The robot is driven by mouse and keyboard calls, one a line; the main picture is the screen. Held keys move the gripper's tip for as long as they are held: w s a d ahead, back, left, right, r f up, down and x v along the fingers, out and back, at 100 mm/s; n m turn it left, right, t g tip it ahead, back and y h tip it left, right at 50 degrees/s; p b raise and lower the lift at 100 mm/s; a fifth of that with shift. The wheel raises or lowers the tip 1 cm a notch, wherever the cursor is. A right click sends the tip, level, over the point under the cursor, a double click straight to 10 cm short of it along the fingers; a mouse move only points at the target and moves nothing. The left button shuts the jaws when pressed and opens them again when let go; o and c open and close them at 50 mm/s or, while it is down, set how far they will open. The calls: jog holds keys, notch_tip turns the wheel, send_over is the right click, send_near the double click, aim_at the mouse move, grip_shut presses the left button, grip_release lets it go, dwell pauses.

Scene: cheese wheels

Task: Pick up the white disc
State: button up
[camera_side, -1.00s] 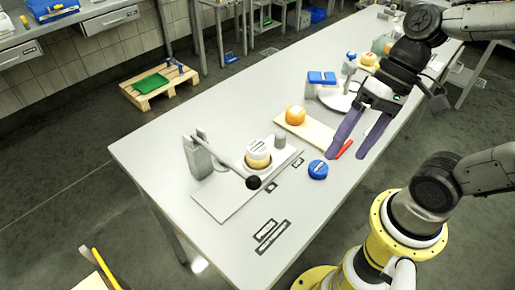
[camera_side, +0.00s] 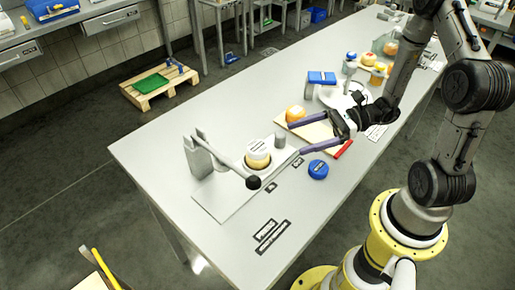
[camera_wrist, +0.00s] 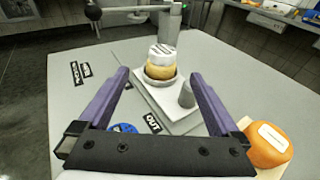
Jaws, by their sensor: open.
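The white disc (camera_side: 258,147) has dark marks on its top and sits on a yellow wheel (camera_side: 258,162) at the grey press-like fixture (camera_side: 212,200). In the wrist view the white disc (camera_wrist: 162,53) is straight ahead, on top of the yellow wheel (camera_wrist: 160,72). My gripper (camera_side: 296,134) is open and empty, with purple fingers pointing left toward the disc. It is apart from the disc, to its right in the side view. In the wrist view the disc lies beyond and between the fingertips (camera_wrist: 157,73).
The fixture's lever with a black knob (camera_side: 253,182) reaches past the disc's front. An orange wheel (camera_side: 295,113) lies on a wooden board (camera_side: 318,131). A blue disc (camera_side: 318,169) lies near my gripper. A grey post (camera_wrist: 187,95) stands right of the disc. The table's front left is clear.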

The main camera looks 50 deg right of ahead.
aim_at(258, 146)
jog(key=x, duration=0.7)
jog(key=shift+x, duration=2.55)
jog(key=shift+w+d, duration=0.1)
jog(key=shift+w, duration=0.1)
grip_shut()
jog(key=shift+r, duration=0.15)
